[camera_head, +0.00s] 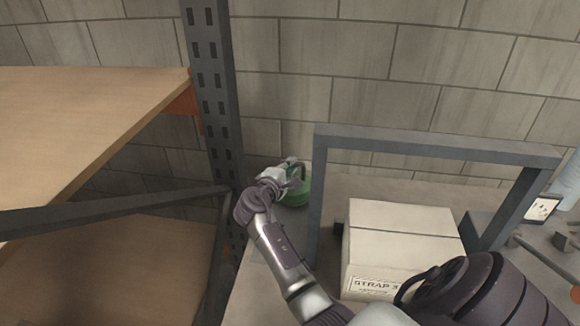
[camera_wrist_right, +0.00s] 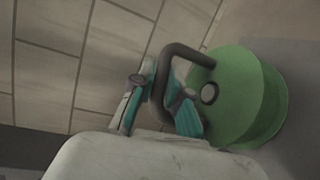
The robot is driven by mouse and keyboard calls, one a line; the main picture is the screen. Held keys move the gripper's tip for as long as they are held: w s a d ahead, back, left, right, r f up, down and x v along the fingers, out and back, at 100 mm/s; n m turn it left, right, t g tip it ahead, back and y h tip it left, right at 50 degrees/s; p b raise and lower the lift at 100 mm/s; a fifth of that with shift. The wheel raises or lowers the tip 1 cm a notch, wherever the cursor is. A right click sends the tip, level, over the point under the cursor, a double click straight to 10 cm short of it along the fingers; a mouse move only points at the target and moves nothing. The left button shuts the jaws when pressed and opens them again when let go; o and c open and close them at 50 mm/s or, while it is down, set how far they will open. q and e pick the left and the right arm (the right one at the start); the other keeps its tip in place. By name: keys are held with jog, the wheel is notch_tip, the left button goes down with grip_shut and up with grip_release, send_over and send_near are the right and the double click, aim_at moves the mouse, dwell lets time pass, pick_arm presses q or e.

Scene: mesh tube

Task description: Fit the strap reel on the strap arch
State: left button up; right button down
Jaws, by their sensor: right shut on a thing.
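The strap reel (camera_head: 297,193) is a green round body with a dark bent handle. It is on the bench beside the left leg of the arch, close to the block wall. In the right wrist view the green reel (camera_wrist_right: 245,95) lies to the right, with its handle reaching between my fingers. My right gripper (camera_head: 287,172) is shut on the reel's handle; its teal pads (camera_wrist_right: 165,105) are on both sides of it. The strap arch (camera_head: 430,142) is a grey square frame standing on the bench. My left gripper is out of view.
A pale carton marked STRAP 3 (camera_head: 400,240) stands under the arch. A slotted rack post (camera_head: 213,90) with wooden shelves (camera_head: 80,105) rises just left of the reel. The block wall (camera_head: 400,70) is close behind. Small items sit at the right edge.

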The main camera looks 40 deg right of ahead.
jog(key=shift+f+b, duration=0.85)
jog(key=shift+f, duration=0.2)
dwell(0.9)
jog(key=c, duration=1.1)
grip_release()
jog(key=shift+a+f, duration=0.1)
